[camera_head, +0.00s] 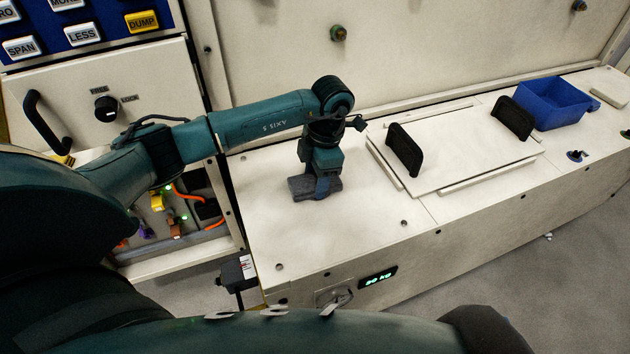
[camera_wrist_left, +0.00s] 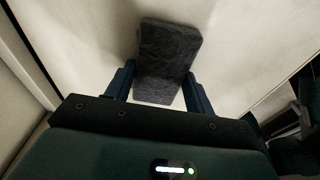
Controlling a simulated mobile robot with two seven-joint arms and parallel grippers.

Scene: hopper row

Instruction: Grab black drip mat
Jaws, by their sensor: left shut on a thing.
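A dark grey, rough-textured rectangular pad (camera_head: 299,187), taken to be the black drip mat, is on the pale counter top, left of the lidded hatch. It also shows in the left wrist view (camera_wrist_left: 167,50), between and beyond the fingers. My left gripper (camera_head: 322,188) points down and is shut on the pad, with one finger on each side (camera_wrist_left: 158,88). Part of the pad is hidden by the gripper. I cannot tell whether the pad touches the counter. My right gripper is not in view.
The pale counter (camera_head: 375,240) is clear around the pad. A hatch lid (camera_head: 455,150) with two upright black handles (camera_head: 404,150) lies to the right, with a blue bin (camera_head: 552,103) beyond. A control panel with a black handle (camera_head: 45,122) stands at left, above an open wiring bay (camera_head: 180,210).

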